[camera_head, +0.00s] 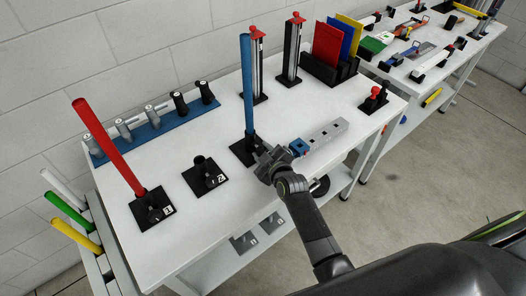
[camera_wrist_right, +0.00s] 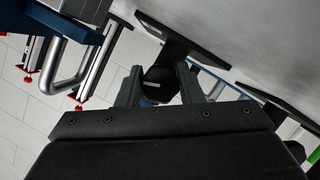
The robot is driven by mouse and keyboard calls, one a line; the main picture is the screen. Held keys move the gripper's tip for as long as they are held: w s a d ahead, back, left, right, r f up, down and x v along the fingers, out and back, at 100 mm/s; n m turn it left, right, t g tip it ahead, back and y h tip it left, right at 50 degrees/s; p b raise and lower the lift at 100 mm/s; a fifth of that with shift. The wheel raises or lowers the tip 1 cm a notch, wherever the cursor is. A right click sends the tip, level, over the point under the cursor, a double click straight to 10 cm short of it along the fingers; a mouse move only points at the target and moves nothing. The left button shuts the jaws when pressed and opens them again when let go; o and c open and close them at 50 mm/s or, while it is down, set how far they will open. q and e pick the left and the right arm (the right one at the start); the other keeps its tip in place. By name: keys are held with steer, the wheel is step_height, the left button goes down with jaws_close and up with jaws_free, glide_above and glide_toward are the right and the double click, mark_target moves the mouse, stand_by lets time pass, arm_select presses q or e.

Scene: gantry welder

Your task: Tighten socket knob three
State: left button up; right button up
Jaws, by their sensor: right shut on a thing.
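The third socket is a black base (camera_head: 241,153) near the middle of the white table, with a tall blue rod (camera_head: 247,85) standing upright in it. My right gripper (camera_head: 264,157) is at the front right side of this socket and hides its knob in the head view. In the right wrist view, a black knob (camera_wrist_right: 159,86) with a small pale mark sits between the two fingers of my right gripper (camera_wrist_right: 160,92). The gripper is shut on the knob. My left gripper is not in view.
Socket one (camera_head: 152,207) holds a leaning red rod (camera_head: 107,145). Socket two (camera_head: 205,175) is empty. A grey block (camera_head: 326,134) with a blue part (camera_head: 299,146) lies right of my gripper. A blue rack (camera_head: 152,131) of cylinders stands at the back left.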

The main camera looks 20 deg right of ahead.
steer(key=o, duration=0.7)
steer(key=shift+w, duration=0.1)
steer(key=b+v, duration=0.3)
steer(key=v, duration=1.4)
steer(key=shift+s, duration=0.25)
steer(key=shift+f, duration=0.15)
